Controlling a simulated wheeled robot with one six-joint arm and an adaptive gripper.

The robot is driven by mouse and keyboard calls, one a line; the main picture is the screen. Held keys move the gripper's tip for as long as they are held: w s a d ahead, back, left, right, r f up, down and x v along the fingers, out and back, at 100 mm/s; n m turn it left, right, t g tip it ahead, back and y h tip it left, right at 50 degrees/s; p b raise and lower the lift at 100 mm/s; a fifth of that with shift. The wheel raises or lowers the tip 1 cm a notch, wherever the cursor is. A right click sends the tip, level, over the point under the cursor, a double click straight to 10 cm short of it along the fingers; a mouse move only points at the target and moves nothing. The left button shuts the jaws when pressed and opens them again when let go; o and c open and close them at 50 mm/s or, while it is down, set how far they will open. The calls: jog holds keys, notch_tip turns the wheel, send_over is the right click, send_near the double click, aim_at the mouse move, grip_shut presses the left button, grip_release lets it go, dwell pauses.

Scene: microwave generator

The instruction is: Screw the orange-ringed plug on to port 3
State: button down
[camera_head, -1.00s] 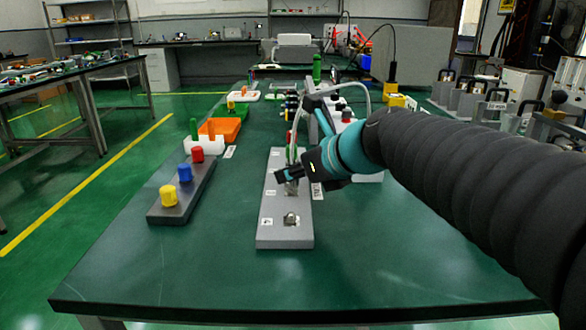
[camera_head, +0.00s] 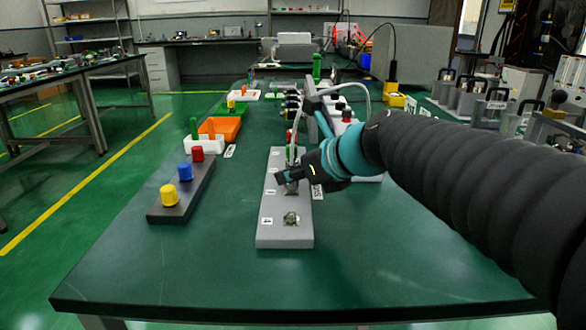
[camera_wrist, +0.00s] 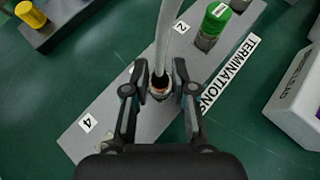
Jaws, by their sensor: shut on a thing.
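The orange-ringed plug (camera_wrist: 160,84) is between my fingertips in the wrist view, with a pale cable (camera_wrist: 166,35) rising from its top. My gripper (camera_wrist: 159,90) is shut on the plug; it also shows in the head view (camera_head: 287,182). The plug stands roughly upright over the grey termination board (camera_wrist: 100,110), between the labels 2 and 4, where port 3 would be. The port under it is hidden, and I cannot tell how far the plug sits on it. The board also shows in the head view (camera_head: 285,238).
A green cap (camera_wrist: 213,22) stands on the board by label 2. A bare metal port (camera_head: 291,218) is at the board's near end. Left of it, a dark rack (camera_head: 168,213) holds yellow, blue and red caps. An orange bin (camera_head: 222,130) stands behind. The table front is clear.

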jog(key=shift+f, duration=0.4)
jog(key=c, duration=0.9)
grip_release()
jog(key=shift+o, duration=0.2)
jog(key=v, duration=1.2)
